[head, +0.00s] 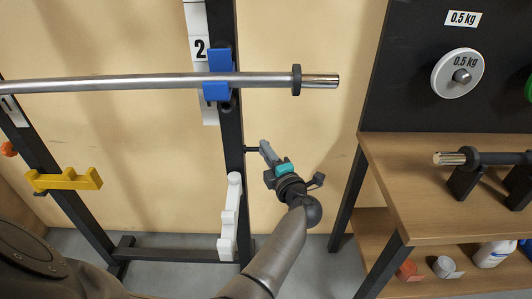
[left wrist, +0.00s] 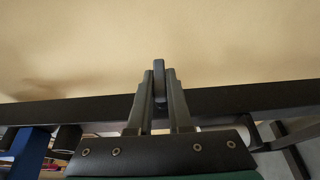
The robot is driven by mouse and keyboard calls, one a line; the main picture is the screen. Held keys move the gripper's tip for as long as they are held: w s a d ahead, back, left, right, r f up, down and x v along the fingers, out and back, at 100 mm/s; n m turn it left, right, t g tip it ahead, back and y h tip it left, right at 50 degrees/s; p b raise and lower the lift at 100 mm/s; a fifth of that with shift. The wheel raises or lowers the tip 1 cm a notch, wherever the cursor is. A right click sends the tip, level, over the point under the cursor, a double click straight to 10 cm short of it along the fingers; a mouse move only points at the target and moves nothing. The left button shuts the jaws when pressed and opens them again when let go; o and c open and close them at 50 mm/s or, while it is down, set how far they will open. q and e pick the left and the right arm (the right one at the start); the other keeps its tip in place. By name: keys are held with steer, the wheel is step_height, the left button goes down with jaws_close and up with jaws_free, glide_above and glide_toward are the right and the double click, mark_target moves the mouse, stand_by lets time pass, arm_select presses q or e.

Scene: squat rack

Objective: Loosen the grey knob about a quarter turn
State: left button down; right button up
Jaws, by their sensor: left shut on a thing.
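The grey knob (left wrist: 159,80) shows in the left wrist view as a narrow upright grey piece between my two fingers, in front of the dark rack post (left wrist: 240,98). My left gripper (head: 266,152) is at the right side of the rack's right upright (head: 233,130) in the head view. A short dark stem (head: 251,150) runs from that upright to the fingertips. In the left wrist view my left gripper (left wrist: 159,92) is shut on the knob, one finger on each side. In the head view the fingers mostly hide the knob. My right gripper is not in view.
A barbell (head: 150,83) rests in a blue hook (head: 218,88) above my left gripper. A white bracket (head: 231,215) is below it on the upright. A yellow bracket (head: 65,180) is at left. A wooden shelf unit (head: 400,190) stands at right.

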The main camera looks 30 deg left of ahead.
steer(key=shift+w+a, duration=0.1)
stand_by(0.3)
arm_select(q)
steer(key=c, duration=0.8)
jaws_free()
steer(key=shift+c, duration=0.2)
